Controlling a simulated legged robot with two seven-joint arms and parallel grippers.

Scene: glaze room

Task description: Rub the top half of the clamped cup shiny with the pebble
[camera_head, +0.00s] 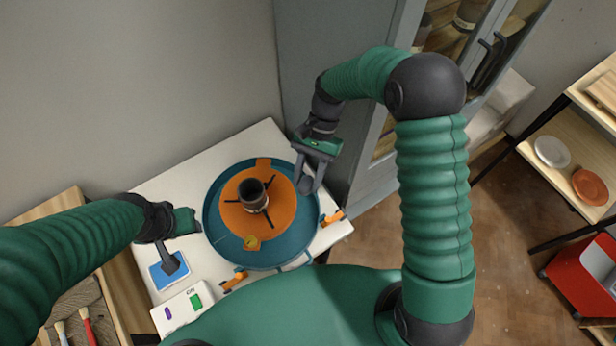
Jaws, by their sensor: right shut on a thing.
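The cup (252,190) is dark brown with a paler band low down. It stands upright at the middle of an orange disc (232,214), held among dark clamp arms (268,217). My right gripper (309,188) is over the right rim of the teal basin, apart from the cup. It is shut on the pebble, which its fingers hide almost wholly. My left gripper (171,264) points down at a blue pad in a white frame (158,277), left of the basin. Its finger opening cannot be made out.
The teal basin (213,222) sits on a white table (160,188). A small yellow piece (251,242) lies at the disc's front edge. A control box (184,311) with green and purple buttons is front left. A grey cabinet (352,165) stands close behind my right gripper.

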